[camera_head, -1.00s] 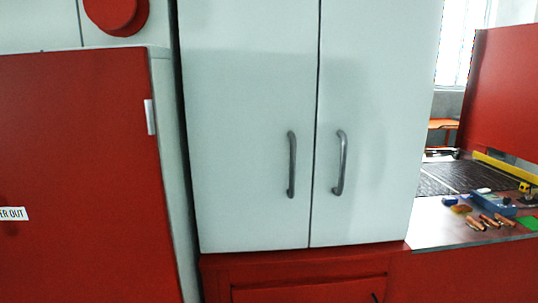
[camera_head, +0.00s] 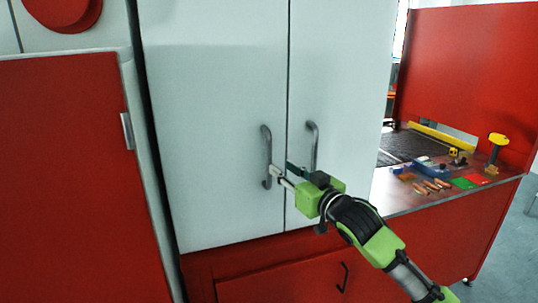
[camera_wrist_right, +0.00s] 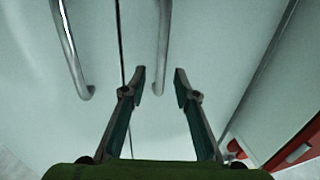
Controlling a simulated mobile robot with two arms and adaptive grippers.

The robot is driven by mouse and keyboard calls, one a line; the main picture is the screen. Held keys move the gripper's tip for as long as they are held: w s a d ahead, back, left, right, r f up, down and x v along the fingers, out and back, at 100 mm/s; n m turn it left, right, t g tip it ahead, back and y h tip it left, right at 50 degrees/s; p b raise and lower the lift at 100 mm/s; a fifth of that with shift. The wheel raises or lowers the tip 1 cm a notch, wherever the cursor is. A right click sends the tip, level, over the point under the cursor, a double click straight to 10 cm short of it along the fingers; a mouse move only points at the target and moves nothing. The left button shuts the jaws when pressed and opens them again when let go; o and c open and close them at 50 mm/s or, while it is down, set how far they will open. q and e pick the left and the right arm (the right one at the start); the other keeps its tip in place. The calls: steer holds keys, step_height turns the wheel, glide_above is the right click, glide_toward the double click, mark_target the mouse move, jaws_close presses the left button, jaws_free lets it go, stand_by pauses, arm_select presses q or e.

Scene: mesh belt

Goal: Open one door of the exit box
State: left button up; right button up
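The exit box (camera_head: 215,80) is a tall pale cabinet with two doors side by side and a dark seam between them. Both doors look shut. The left door has a grey bar handle (camera_head: 267,150) and the right door has another (camera_head: 313,145). My right gripper (camera_head: 284,170) is in front of the doors, its fingertips near the lower part of the left handle. In the right wrist view the gripper (camera_wrist_right: 160,80) is open, with one handle (camera_wrist_right: 163,45) lined up between its fingertips; contact cannot be told. My left gripper is not in view.
A red cabinet (camera_head: 65,170) with a small pale handle stands at the left. A red drawer front (camera_head: 300,275) lies below the doors. At the right, a metal worktop (camera_head: 400,200) carries small tools, a blue device (camera_head: 430,167) and a mesh belt (camera_head: 405,147).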

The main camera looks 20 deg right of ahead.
mark_target(271, 160)
steer(key=p+x, duration=0.1)
steer(key=x, duration=0.5)
steer(key=shift+a+r+p, duration=0.15)
steer(key=shift+a+p, duration=0.05)
steer(key=shift+p, duration=0.2)
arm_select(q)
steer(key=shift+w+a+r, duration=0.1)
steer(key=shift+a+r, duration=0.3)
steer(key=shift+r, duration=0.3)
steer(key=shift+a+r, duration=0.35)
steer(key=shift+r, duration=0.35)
arm_select(e)
steer(key=shift+x, duration=1)
steer(key=shift+c, duration=0.3)
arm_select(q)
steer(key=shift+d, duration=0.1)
arm_select(e)
jaws_close()
